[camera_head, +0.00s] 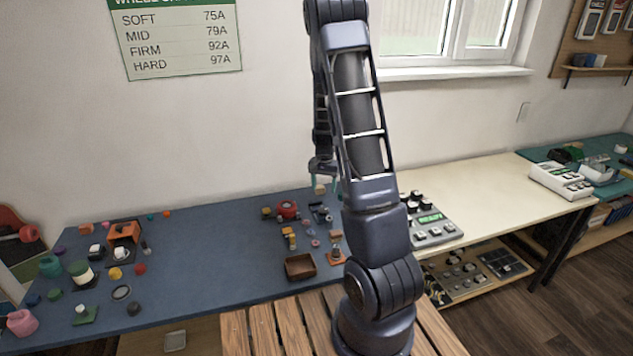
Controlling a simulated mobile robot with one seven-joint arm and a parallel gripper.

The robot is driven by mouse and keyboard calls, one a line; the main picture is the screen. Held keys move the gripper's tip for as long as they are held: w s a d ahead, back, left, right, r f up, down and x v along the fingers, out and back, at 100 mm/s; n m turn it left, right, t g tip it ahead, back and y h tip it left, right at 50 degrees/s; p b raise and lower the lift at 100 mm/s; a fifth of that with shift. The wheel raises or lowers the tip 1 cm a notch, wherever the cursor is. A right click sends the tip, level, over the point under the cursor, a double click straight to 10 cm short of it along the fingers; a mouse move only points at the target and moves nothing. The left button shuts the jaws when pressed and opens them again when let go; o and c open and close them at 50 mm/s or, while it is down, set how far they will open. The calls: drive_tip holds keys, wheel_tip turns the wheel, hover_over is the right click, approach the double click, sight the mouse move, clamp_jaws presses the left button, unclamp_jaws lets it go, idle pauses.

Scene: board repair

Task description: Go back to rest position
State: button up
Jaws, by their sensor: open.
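My arm rises from its base at the lower right of centre and folds upward, with its top cut off by the frame's upper edge. My gripper (323,176) hangs down behind the arm, partly hidden by it, with teal fingertips apart above the blue table (205,262). It looks empty. A small tan block (320,190) shows right by the fingertips in the picture; I cannot tell whether they touch.
A brown tray (300,267), red round part (287,209) and several small parts lie near the gripper. An orange stand (124,233) and jars stand at left. The blue table's middle is clear. A cream table (480,190) with a grey device (430,224) is at right.

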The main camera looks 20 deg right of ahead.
drive_tip(key=s+a+r+n+t+y, duration=0.1)
drive_tip(key=s+a+r+n, duration=0.1)
drive_tip(key=s+r, duration=0.6)
drive_tip(key=s+a+r+n+t, duration=0.15)
drive_tip(key=s+r, duration=0.25)
drive_tip(key=r, duration=0.8)
drive_tip(key=s+a+r+n, duration=0.1)
drive_tip(key=s+r, duration=0.2)
drive_tip(key=s, duration=0.3)
drive_tip(key=s+a+r+n+t, duration=0.1)
drive_tip(key=s+r, duration=0.2)
drive_tip(key=s, duration=0.4)
drive_tip(key=s+a+r+n+t+h, duration=0.1)
drive_tip(key=s+r, duration=0.2)
drive_tip(key=s, duration=0.4)
